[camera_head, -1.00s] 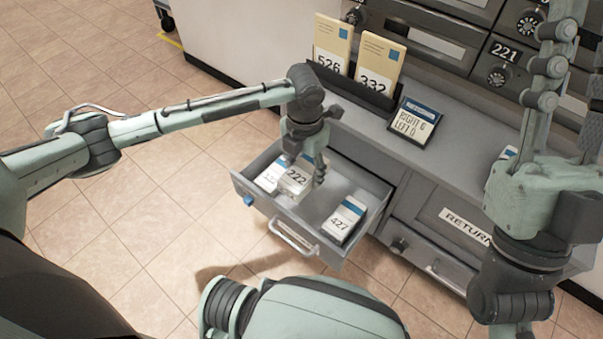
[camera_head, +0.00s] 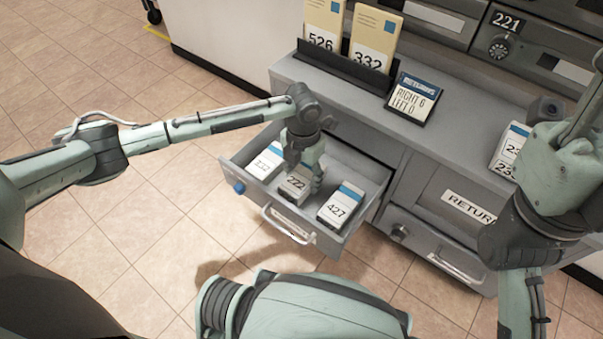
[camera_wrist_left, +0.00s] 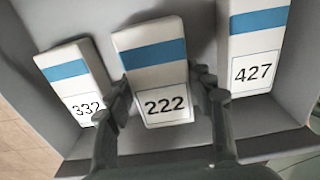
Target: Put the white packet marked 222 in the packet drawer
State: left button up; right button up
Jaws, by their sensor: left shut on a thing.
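The white packet marked 222 (camera_head: 294,186) is inside the open packet drawer (camera_head: 349,243), between two other packets. In the left wrist view the 222 packet (camera_wrist_left: 157,70) has a blue band, and the fingers of my left gripper (camera_wrist_left: 160,108) are on both its sides. My left gripper (camera_head: 303,172) is shut on it, reaching down into the drawer. Whether the packet touches the drawer floor I cannot tell. My right arm shows at the right of the head view, but its fingertips are not clearly seen.
Packets marked 332 (camera_wrist_left: 75,80) and 427 (camera_head: 342,205) flank the 222 packet in the drawer. On the counter stand a rack of tan envelopes (camera_head: 372,45), a sign (camera_head: 412,97) reading RIGHT 6 LEFT 0, and more white packets (camera_head: 510,148). A RETURN compartment (camera_head: 462,190) is to the right.

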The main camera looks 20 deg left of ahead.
pick_arm(q)
jog(key=shift+w+f, duration=0.1)
jog(key=shift+f, duration=0.3)
jog(key=o, duration=1.3)
jog(key=shift+r, duration=0.1)
notch_tip(320, 180, up, 12)
jog(key=shift+f, duration=0.1)
